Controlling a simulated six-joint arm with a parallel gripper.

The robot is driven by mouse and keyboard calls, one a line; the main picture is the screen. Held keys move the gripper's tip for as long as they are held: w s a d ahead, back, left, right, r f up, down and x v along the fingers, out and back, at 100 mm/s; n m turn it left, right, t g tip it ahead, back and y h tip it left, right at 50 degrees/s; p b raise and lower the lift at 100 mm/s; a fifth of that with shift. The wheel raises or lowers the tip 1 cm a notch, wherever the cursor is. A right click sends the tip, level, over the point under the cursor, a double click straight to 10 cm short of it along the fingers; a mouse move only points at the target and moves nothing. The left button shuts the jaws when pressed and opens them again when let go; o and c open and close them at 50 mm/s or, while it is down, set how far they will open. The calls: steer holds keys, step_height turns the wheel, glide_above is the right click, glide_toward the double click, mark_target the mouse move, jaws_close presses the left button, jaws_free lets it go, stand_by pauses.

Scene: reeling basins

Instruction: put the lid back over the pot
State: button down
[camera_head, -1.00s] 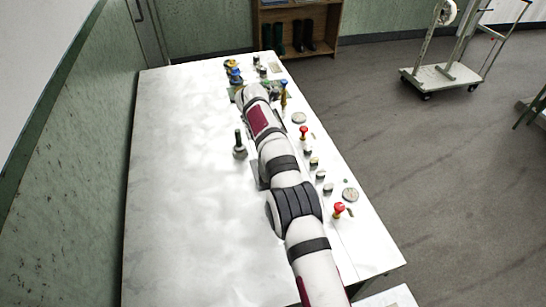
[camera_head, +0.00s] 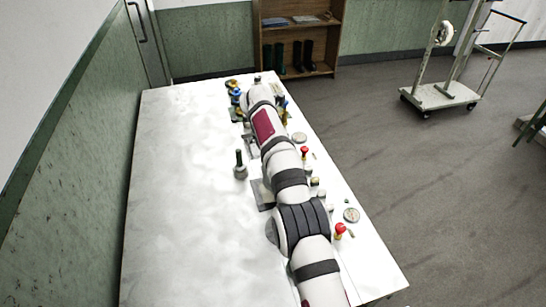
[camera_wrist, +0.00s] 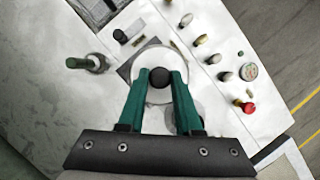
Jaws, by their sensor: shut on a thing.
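In the wrist view my gripper (camera_wrist: 159,76) has its two green fingers closed on the black knob (camera_wrist: 158,80) of a pale round lid (camera_wrist: 163,53). The lid is below the fingers, and its lower part is partly covered by them. A dark square pad (camera_wrist: 125,70) shows at the lid's left side. I cannot make out the pot, nor tell whether the lid rests on anything. In the head view my arm hides the gripper and the lid.
A dark-handled bottle-like object (camera_head: 240,165) stands left of my arm; it also shows in the wrist view (camera_wrist: 94,63). Red-knobbed valves (camera_head: 340,231), small fittings and a round dial (camera_head: 351,215) line the right table edge. The table's left side (camera_head: 180,200) is clear.

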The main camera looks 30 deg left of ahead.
steer(key=s+d+r+m+g+h, duration=0.1)
steer(key=d+r+m, duration=0.25)
steer(key=d, duration=0.45)
steer(key=d+r+m+h, duration=0.2)
steer(key=d+m, duration=0.2)
steer(key=d, duration=0.3)
steer(key=s+d+r+m+g+h, duration=0.1)
steer(key=d+r+m, duration=0.15)
steer(key=d, duration=0.55)
steer(key=s+d+r+m+g+y, duration=0.35)
steer(key=s+d+m+g, duration=0.6)
steer(key=m, duration=1.35)
steer(key=a+f+m+t+y, duration=0.2)
steer(key=a+f+m, duration=0.3)
steer(key=a+m, duration=0.5)
steer(key=w+a+f+m+t+y, duration=0.1)
steer(key=a+f+m+t+y, duration=0.2)
steer(key=a+m, duration=0.8)
steer(key=shift+a+f+t, duration=0.95)
steer(key=shift+a+f, duration=0.15)
steer(key=shift+a, duration=0.25)
